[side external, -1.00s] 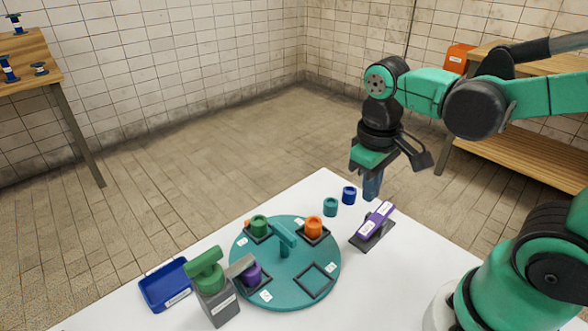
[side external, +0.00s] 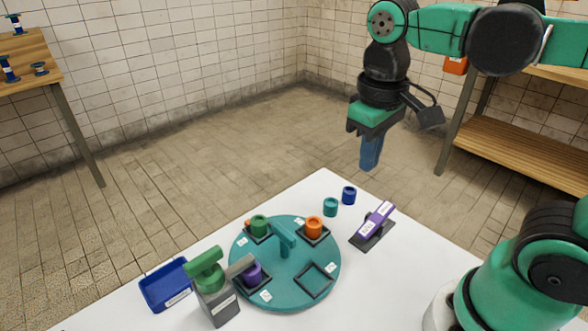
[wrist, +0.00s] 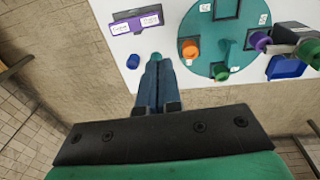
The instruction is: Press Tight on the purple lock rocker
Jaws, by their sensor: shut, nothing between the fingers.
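The purple lock rocker (side external: 376,219) sits on a dark base near the right edge of the white table, with a white label on each end. It also shows at the top of the wrist view (wrist: 136,24), where the label words are too small to read surely. I cannot tell surely which end is down. My gripper (side external: 370,166) is shut and empty, pointing down, high above the table's far corner and apart from the rocker. In the wrist view its blue fingers (wrist: 155,68) are together, below and right of the rocker.
A teal turntable (side external: 312,255) holds green, orange and purple pieces in square frames, with one frame empty. Teal (side external: 330,207) and blue (side external: 349,195) cylinders stand near the rocker. A grey stand with a green top (side external: 208,275) and a blue tray (side external: 163,286) are at left.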

